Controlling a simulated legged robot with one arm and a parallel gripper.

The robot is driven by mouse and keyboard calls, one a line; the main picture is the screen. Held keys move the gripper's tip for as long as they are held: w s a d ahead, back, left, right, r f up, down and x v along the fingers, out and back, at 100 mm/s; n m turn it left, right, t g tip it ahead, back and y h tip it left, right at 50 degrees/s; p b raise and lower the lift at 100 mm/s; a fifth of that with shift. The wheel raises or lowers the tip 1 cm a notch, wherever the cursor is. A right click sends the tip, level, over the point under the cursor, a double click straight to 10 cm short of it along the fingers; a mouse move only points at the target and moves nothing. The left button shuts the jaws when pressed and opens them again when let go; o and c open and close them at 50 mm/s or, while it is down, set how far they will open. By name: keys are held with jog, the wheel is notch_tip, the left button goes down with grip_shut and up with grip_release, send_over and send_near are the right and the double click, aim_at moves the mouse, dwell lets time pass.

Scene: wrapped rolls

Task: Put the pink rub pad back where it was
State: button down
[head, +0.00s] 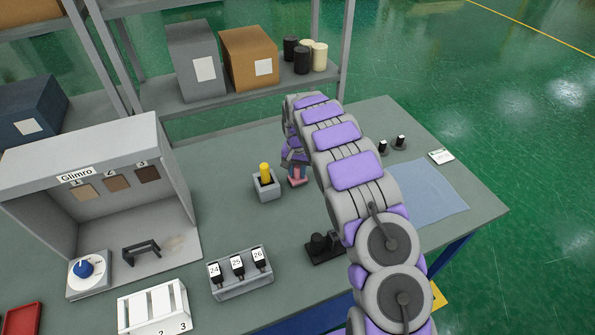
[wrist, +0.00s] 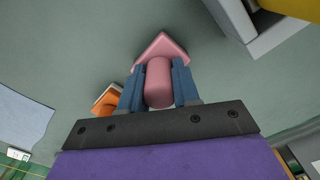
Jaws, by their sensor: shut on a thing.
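The pink rub pad (wrist: 162,50) has a rounded grip and a wedge-like base. My gripper (wrist: 159,88) is shut on its grip, with a blue finger on each side. In the head view the pad (head: 297,180) shows as a small pink shape below my gripper (head: 297,170), just right of the grey block holding a yellow item. The pad is low over the bench or touching it; I cannot tell which. My arm hides part of the bench behind it.
The grey block (head: 267,192) with the yellow item (head: 265,171) stands close by. An orange piece (wrist: 108,101) lies beside my gripper in the wrist view. A blue cloth (head: 430,195) lies to the right. The Glimro booth (head: 160,150) and a numbered bottle rack (head: 241,283) stand left.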

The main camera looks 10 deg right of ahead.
jog(key=shift+a, duration=0.1)
jog(key=c, duration=0.8)
grip_release()
